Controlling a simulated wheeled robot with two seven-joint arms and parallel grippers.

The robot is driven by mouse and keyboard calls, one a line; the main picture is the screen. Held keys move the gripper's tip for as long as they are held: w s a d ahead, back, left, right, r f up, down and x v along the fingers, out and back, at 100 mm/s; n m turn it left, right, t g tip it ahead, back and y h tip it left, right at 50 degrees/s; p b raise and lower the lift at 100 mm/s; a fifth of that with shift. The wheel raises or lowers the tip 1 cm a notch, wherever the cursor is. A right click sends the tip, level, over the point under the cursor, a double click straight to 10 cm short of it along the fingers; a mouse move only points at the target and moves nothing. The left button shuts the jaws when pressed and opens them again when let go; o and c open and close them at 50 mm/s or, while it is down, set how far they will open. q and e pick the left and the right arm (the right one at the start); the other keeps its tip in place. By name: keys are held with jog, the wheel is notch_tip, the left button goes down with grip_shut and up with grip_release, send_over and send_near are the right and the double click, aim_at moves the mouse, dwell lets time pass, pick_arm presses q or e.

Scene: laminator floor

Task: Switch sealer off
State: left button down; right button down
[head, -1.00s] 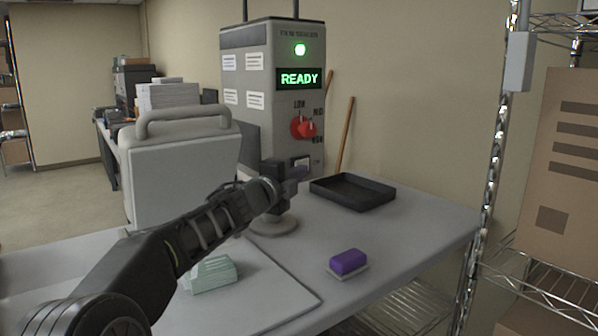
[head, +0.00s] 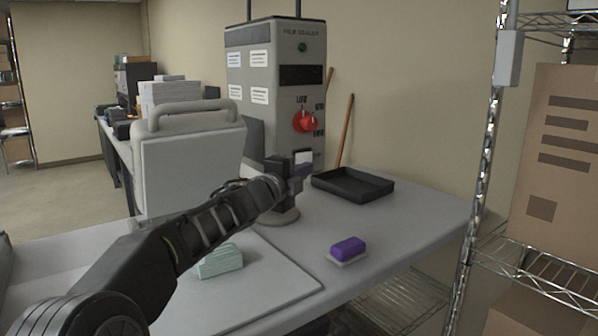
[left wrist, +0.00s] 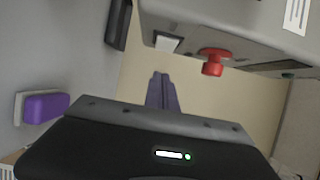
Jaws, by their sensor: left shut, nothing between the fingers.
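The sealer (head: 287,92) is a tall grey box at the back of the table. Its display (head: 302,75) is dark and the round lamp (head: 302,47) above it is unlit. A red knob (head: 303,121) is on its front and also shows in the left wrist view (left wrist: 212,62). A pale switch (head: 304,157) sits low on the front, also in the left wrist view (left wrist: 168,42). My left gripper (head: 304,169) is shut and empty, just in front of the switch and partly over it. Its fingertips (left wrist: 161,80) look apart from the switch. My right gripper is out of view.
A black tray (head: 352,198) lies right of the sealer. A purple block on a pale base (head: 347,247) is near the front edge. A pale green block (head: 218,262) and a grey handled lid (head: 190,160) are at left. A wire shelf with a carton (head: 560,150) stands at right.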

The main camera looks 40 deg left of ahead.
pick_arm(q)
jog(key=s+a, duration=0.3)
jog(key=s, duration=0.5)
jog(key=shift+s, duration=0.15)
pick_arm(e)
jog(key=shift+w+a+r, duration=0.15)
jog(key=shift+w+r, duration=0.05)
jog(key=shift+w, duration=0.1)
pick_arm(q)
jog(key=shift+r, duration=0.1)
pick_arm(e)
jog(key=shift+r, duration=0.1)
